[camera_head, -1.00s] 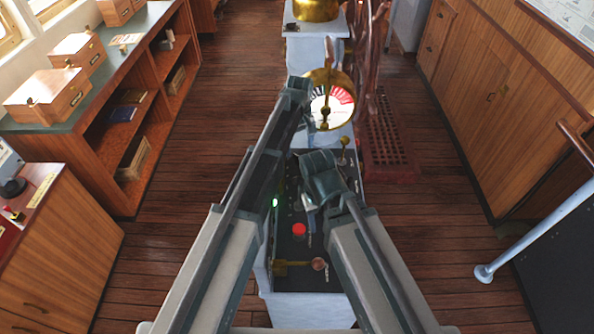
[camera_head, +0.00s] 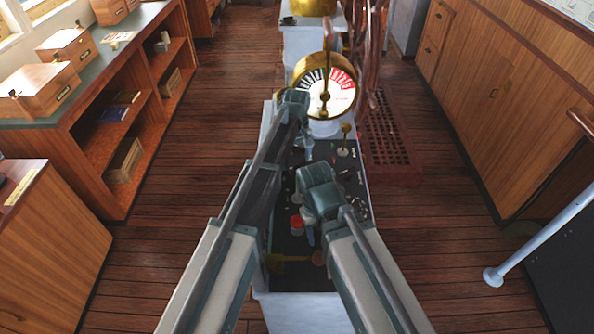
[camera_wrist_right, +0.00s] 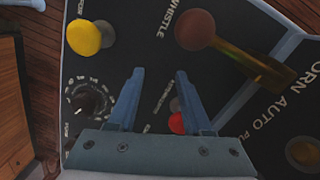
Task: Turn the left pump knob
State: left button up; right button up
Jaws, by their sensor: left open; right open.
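A dark round knob (camera_wrist_right: 90,100) with a ring of white marks sits on the black console panel at the left of the right wrist view. Its label is too small to read, so I cannot tell whether it is the left pump knob. My right gripper (camera_wrist_right: 157,72) is open and empty above the panel, to the right of this knob. In the head view the right gripper (camera_head: 308,234) is over the middle of the console (camera_head: 288,246), by the red button (camera_head: 297,224). My left gripper (camera_head: 306,146) is open, farther up the console, below the telegraph dial. My arms hide much of the panel.
A brass telegraph (camera_head: 325,88) stands behind the panel. A yellow knob (camera_wrist_right: 88,38), a brown ball-ended lever (camera_wrist_right: 194,30) marked WHISTLE and a red button (camera_wrist_right: 177,123) are near the right gripper. Wooden shelves (camera_head: 150,110) stand left; floor is clear on both sides.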

pick_arm(q)
notch_tip(320, 180, down, 2)
jog(key=shift+b, duration=0.55)
pick_arm(e)
notch_tip(320, 180, down, 2)
jog(key=shift+f, duration=0.1)
pick_arm(q)
jog(key=shift+c, duration=0.3)
jog(key=c, duration=1)
jog(key=shift+m, duration=0.3)
jog(key=m, duration=0.5)
jog(key=shift+d+m, duration=0.1)
jog(key=shift+m, duration=0.2)
jog(key=m, duration=0.5)
jog(key=shift+m, duration=0.3)
jog(key=shift+d, duration=0.1)
